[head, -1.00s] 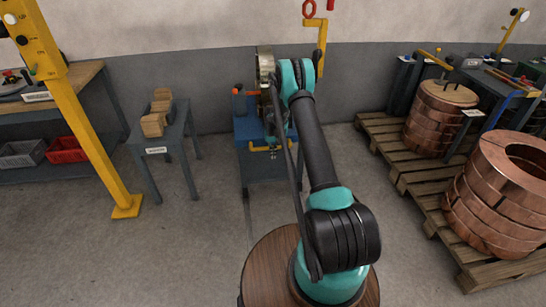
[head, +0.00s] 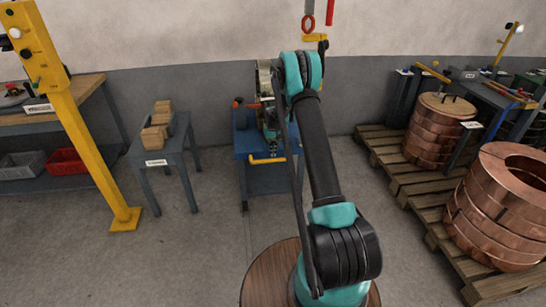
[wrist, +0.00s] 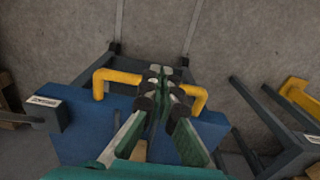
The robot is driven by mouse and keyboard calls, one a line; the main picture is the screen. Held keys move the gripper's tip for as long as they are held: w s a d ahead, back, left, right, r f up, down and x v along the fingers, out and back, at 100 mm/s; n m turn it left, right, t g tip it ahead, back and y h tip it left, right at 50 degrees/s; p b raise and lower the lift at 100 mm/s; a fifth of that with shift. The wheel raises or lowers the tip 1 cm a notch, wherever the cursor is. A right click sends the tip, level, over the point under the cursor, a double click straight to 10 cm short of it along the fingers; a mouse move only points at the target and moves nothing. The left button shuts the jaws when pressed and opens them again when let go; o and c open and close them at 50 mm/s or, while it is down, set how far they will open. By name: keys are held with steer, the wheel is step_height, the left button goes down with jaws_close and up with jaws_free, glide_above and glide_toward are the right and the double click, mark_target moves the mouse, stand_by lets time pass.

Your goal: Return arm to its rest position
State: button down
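My arm rises from its round wooden-topped base in the head view, with its teal elbow (head: 302,70) high up and the forearm folded down beyond it. My gripper hangs over or near the blue cart (head: 270,181) and is mostly hidden by the arm there. In the wrist view, the two fingers of my gripper (wrist: 161,76) come together at their tips, and nothing shows between them. Below the fingers is the blue cart top (wrist: 82,135) with its yellow handle (wrist: 103,82). The gap between the gripper and the cart cannot be judged.
A small grey table (head: 170,148) with wooden blocks (head: 154,134) stands left of the cart. A yellow post (head: 90,150) stands farther left. Copper coils (head: 499,210) sit on pallets (head: 412,194) at right. Floor left of my base is clear.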

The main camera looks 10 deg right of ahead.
steer(key=shift+r, duration=0.15)
steer(key=s+d+r+t, duration=0.1)
steer(key=s+r+t, duration=0.1)
steer(key=s+r, duration=1.75)
steer(key=s+t, duration=0.2)
steer(key=s, duration=2.5)
steer(key=shift+d+f, duration=0.3)
steer(key=shift+d, duration=0.15)
